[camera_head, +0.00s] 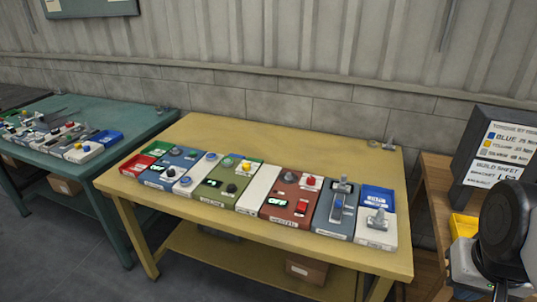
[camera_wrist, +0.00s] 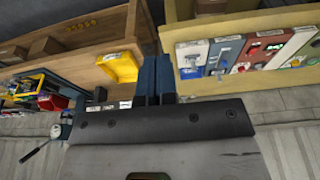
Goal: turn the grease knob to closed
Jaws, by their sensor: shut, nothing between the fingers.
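Several coloured control panels stand in a row on the yellow table in the head view. A dark round knob (camera_head: 231,188) sits on the olive-green panel (camera_head: 210,192), and another dark knob (camera_head: 291,177) sits on the red-brown panel (camera_head: 274,205). The labels are too small to read, so I cannot tell which knob is the grease knob or its setting. My gripper (camera_wrist: 157,80) shows in the wrist view as two dark fingers close together, shut and empty. It is apart from the panels, which lie to the upper right in that view.
The yellow table (camera_head: 190,125) has clear room behind the panels. A teal table (camera_head: 120,115) with more panels stands at left. A wooden bench (camera_head: 432,175) at right holds a yellow bin (camera_head: 462,226) and a sign box (camera_head: 492,150). My dark arm link is at far right.

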